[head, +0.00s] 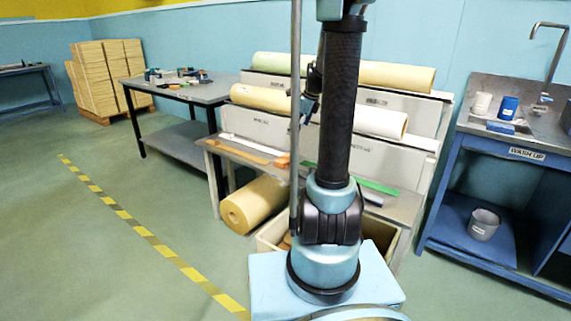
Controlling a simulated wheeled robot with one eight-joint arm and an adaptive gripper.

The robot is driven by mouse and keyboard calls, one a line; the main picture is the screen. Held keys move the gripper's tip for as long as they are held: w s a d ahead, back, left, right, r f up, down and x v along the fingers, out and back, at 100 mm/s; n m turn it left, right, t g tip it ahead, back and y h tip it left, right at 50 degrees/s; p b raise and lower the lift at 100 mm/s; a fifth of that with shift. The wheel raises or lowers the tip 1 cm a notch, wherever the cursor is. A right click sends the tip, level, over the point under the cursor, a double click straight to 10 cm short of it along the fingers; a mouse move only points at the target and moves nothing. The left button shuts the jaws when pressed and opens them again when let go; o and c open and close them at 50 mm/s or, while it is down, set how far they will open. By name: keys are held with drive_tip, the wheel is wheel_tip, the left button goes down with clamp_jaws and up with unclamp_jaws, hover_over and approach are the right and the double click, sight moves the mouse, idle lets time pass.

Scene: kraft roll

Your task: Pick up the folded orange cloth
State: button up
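A small orange piece (282,161), which looks like the folded orange cloth, lies on the shelf in front of the paper roll rack, just left of my arm. It is too small for its folds to be made out. A longer orange-brown strip runs left from it along the same shelf. My gripper (311,103) seems to be the dark part beside my upright arm, above the shelf and apart from the orange piece. It is small and partly behind my arm, so its fingers are unclear.
The rack (411,125) holds cream and white rolls; a green strip (377,187) lies on its shelf. A brown roll (254,204) is underneath, near an open box (270,237). A tool table (205,93) stands left, a wash-up sink (527,151) right. The left floor is clear.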

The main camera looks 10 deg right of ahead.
drive_tip(key=w+d+f+m, duration=0.1)
drive_tip(key=w+m, duration=0.1)
drive_tip(key=w, duration=0.2)
approach(286, 158)
drive_tip(key=shift+m, duration=0.4)
drive_tip(key=x, duration=0.8)
drive_tip(key=shift+a+f, duration=0.2)
drive_tip(key=shift+f, duration=0.15)
drive_tip(key=c, duration=0.7)
